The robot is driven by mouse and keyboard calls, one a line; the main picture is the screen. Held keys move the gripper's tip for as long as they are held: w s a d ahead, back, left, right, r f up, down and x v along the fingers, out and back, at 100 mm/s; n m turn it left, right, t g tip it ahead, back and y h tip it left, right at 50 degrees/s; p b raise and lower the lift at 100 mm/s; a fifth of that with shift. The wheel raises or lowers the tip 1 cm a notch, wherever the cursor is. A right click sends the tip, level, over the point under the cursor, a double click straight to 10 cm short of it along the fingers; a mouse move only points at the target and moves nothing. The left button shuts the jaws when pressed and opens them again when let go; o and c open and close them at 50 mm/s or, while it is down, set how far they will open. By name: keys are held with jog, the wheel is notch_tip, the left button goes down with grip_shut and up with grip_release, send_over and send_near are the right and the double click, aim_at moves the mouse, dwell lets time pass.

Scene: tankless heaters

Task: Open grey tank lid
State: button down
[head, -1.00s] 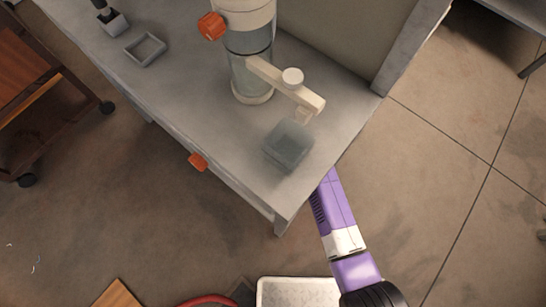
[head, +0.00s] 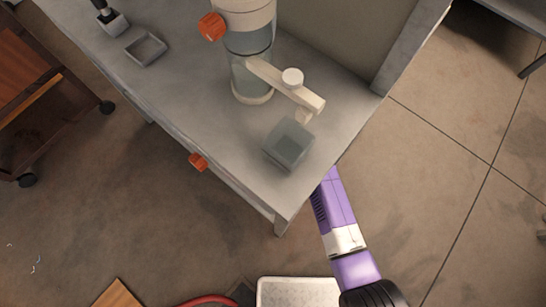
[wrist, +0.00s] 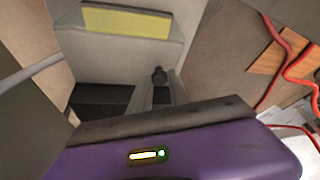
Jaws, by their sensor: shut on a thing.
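My gripper (wrist: 160,84) shows in the wrist view, its grey fingers close around a small dark knob-like part (wrist: 159,74). Behind the knob is a pale grey surface (wrist: 105,60), with a block bearing a yellow panel (wrist: 128,21) above it. I cannot tell for certain which of these is the grey tank lid. In the head view my purple arm reaches under the table's right corner, and my gripper is hidden there.
The grey table (head: 200,115) carries a cylindrical dispenser (head: 250,75) with a cream arm. A wooden cart (head: 30,95) is at left. A red hose (wrist: 285,60) lies right in the wrist view.

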jog(key=shift+w+d+r+m+g+y, duration=0.15)
jog(key=shift+w+d+r+g+y, duration=0.25)
jog(key=shift+r, duration=0.4)
jog(key=shift+w+d+r+m+g+y, duration=0.1)
jog(key=shift+w+d+r+g+y, duration=0.25)
jog(key=shift+r+g+y, duration=0.35)
jog(key=shift+w+d+r+m+g+y, duration=0.25)
jog(key=shift+w+r+g, duration=0.2)
jog(key=shift+r, duration=0.4)
jog(key=c, duration=1.2)
grip_release()
jog(key=shift+a, duration=0.1)
